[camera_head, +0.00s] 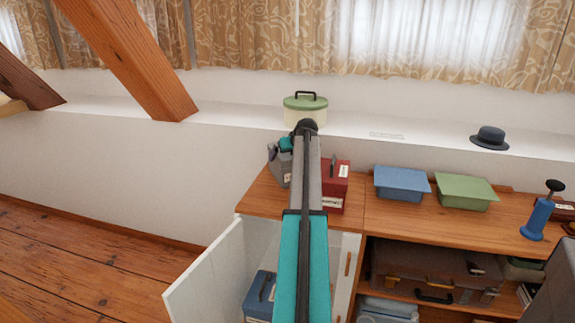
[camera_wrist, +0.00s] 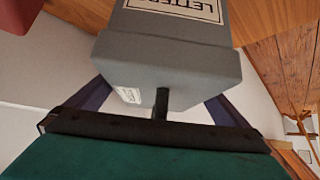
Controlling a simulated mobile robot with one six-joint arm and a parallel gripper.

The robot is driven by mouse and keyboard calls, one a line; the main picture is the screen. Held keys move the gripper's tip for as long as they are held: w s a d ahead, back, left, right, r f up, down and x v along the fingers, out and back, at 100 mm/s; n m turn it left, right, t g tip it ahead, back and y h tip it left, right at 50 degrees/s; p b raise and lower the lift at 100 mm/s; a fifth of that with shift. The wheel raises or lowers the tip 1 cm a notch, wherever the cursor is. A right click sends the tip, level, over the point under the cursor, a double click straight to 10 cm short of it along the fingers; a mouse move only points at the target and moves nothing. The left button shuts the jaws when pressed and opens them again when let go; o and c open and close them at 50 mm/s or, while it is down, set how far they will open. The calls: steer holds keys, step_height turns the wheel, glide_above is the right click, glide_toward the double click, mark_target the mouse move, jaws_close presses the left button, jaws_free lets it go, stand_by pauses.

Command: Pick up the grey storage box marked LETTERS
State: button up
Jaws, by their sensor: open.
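The grey storage box marked LETTERS (camera_wrist: 180,65) fills the top middle of the wrist view, appearing upside down. A white label is on its front, a smaller label on its lid, and a black handle (camera_wrist: 161,103) stands up from the lid. In the head view the box (camera_head: 283,171) stands on the left of the wooden cabinet top, partly hidden by my arm. My gripper (camera_wrist: 160,92) is open, with one dark finger on each side of the lid and handle. I cannot tell whether the fingers touch the box.
A red box (camera_head: 334,188) stands just right of the grey box. Blue (camera_head: 402,183) and green (camera_head: 466,191) bins sit farther right on the cabinet top (camera_head: 378,223). A cream pot with a green lid (camera_head: 305,103) is on the ledge behind. A white cabinet door (camera_head: 215,275) hangs open in front.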

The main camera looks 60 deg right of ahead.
steer(key=shift+w+d+f, duration=0.2)
steer(key=shift+w+f, duration=0.05)
steer(key=shift+f, duration=0.1)
stand_by(0.3)
steer(key=shift+r, duration=0.1)
steer(key=c, duration=1.5)
steer(key=shift+r, duration=0.15)
steer(key=shift+r, duration=4.9)
